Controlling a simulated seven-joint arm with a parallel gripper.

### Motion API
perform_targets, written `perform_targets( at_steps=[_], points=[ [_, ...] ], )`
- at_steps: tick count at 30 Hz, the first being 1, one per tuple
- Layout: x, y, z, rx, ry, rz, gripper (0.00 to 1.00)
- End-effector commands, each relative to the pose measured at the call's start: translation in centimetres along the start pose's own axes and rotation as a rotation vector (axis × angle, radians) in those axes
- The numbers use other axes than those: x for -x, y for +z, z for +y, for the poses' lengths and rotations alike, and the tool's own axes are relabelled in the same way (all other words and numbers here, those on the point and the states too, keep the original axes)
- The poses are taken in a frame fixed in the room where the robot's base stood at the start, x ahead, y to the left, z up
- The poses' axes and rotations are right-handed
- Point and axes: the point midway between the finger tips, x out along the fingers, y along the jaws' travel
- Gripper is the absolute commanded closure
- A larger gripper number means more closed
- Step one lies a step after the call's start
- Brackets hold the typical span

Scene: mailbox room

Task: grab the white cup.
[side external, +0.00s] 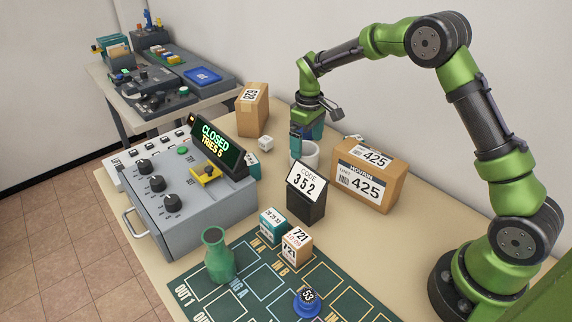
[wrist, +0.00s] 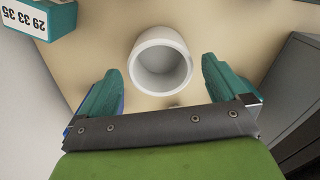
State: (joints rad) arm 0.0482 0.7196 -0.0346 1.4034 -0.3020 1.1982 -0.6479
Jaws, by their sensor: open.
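The white cup (side external: 311,158) stands upright on the tan table, behind the code sign and left of the large carton. In the wrist view the cup (wrist: 160,32) is open towards the camera and looks empty. My gripper (side external: 306,139) is over the cup with its teal fingers pointing down, and they partly hide the cup in the side view. In the wrist view my gripper (wrist: 163,68) is open, with one fingertip on each side of the cup's near half. A gap shows on both sides. I cannot tell the exact fingertip height against the rim.
The large 425 carton (side external: 368,176) is close on the right. The black code sign (side external: 306,192) stands in front. A small white cube (side external: 266,143) and a brown box (side external: 252,110) are to the left. A grey control console (side external: 190,200) stands further left.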

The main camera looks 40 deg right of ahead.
Motion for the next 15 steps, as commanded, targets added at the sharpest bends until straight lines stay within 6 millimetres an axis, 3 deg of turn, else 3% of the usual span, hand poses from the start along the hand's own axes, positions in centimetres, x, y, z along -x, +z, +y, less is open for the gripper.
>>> perform_targets(
  at_steps=[15],
  points=[
    [-5.4,-0.1,0.1,0.0,0.001,0.001,0.0]
  ],
)
